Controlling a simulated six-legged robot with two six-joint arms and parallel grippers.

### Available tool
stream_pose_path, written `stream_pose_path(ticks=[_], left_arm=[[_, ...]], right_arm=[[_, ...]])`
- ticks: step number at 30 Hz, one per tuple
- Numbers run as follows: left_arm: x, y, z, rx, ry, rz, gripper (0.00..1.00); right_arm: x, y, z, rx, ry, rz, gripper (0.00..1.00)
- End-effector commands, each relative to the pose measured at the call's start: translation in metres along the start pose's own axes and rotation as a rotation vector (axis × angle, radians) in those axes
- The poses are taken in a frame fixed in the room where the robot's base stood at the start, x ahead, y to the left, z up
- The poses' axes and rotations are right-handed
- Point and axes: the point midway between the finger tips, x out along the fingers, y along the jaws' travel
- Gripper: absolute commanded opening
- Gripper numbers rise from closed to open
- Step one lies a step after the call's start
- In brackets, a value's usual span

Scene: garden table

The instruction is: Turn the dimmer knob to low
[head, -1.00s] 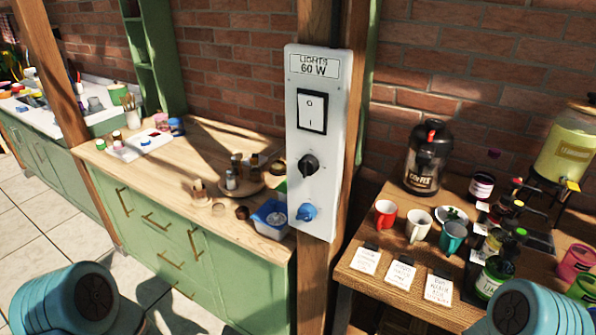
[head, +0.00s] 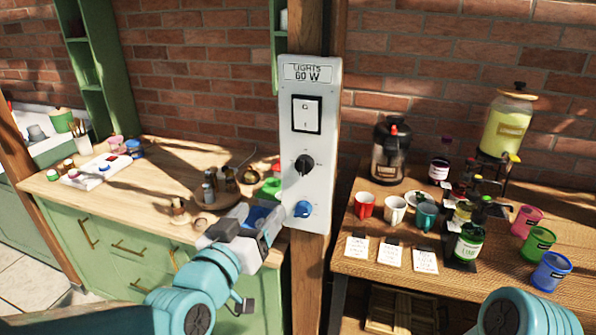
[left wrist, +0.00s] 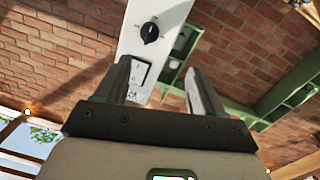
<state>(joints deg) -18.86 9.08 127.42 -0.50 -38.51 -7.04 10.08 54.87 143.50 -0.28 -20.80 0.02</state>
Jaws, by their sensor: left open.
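The white lights panel (head: 322,150) is mounted on a wooden post. It carries a rocker switch (head: 307,114), a black knob (head: 304,165) with small marks around it, and a blue knob (head: 302,209) below. The knob settings are too small to read. My left gripper (head: 278,218) is open, at the panel's lower left, near the blue knob and below the black knob. In the left wrist view, the panel (left wrist: 165,18) appears upside down, with the black knob (left wrist: 150,33) beyond the open, empty fingers. My right gripper is out of view; only part of my right arm shows.
A wooden counter (head: 150,205) with jars and a blue tub stands left of the post. On the right, a wooden table (head: 480,275) holds cups (head: 396,209), bottles, a coffee urn (head: 390,150) and a drink dispenser (head: 507,128). The space before the panel's right side is clear.

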Motion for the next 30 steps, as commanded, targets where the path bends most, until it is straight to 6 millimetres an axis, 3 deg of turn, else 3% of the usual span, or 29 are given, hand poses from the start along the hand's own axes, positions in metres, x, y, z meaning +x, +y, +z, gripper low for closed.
stream_pose_path(ticks=[3,7,21,30], left_arm=[[0.001,0.014,-0.009,0.005,0.017,0.023,0.68],[0.018,0.017,-0.01,0.005,0.014,0.025,0.68],[0.124,0.019,-0.012,0.004,0.013,0.027,0.68],[0.158,0.018,-0.01,0.005,0.013,0.027,0.68]], right_arm=[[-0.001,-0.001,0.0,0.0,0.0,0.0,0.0],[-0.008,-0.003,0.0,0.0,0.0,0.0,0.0],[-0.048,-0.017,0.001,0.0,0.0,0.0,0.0],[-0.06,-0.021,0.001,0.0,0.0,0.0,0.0]])
